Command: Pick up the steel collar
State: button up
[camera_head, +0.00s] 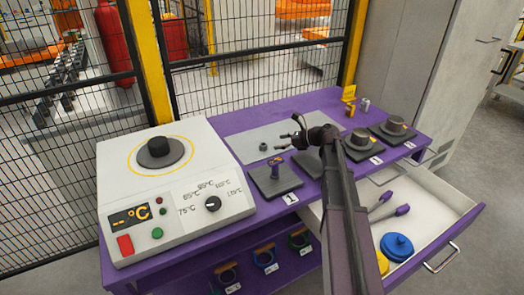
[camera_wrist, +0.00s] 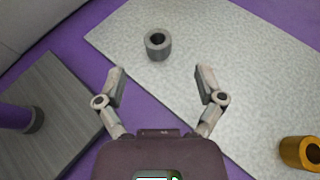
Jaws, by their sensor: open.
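The steel collar is a small grey ring (camera_head: 263,147) lying on the light grey mat (camera_head: 235,142) on the purple bench. In the wrist view the collar (camera_wrist: 158,44) stands on the mat with its dark hole facing up. My gripper (camera_wrist: 161,80) is open and empty, and its fingertips are spread to either side, with the collar ahead of them near the picture's middle. In the head view my gripper (camera_head: 290,142) is above the mat, to the right of the collar and apart from it.
A brass-coloured ring (camera_wrist: 301,153) lies at the right in the wrist view. A dark plate (camera_head: 274,181) with a purple-handled piece stands in front of the mat. The heater box (camera_head: 210,235) is at left. An open drawer (camera_head: 440,225) juts out at right.

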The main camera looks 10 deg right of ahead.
aim_at(266, 145)
jog(key=shift+x, duration=1)
jog(key=shift+f+b, duration=0.1)
jog(key=shift+b, duration=0.2)
jog(key=b+x, duration=0.1)
jog(key=x, duration=0.2)
jog(key=shift+a+f+b, duration=0.2)
jog(key=shift+f+b, duration=0.05)
jog(key=shift+b, duration=0.1)
jog(key=shift+x, duration=0.8)
jog(key=shift+r, duration=0.1)
grip_shut()
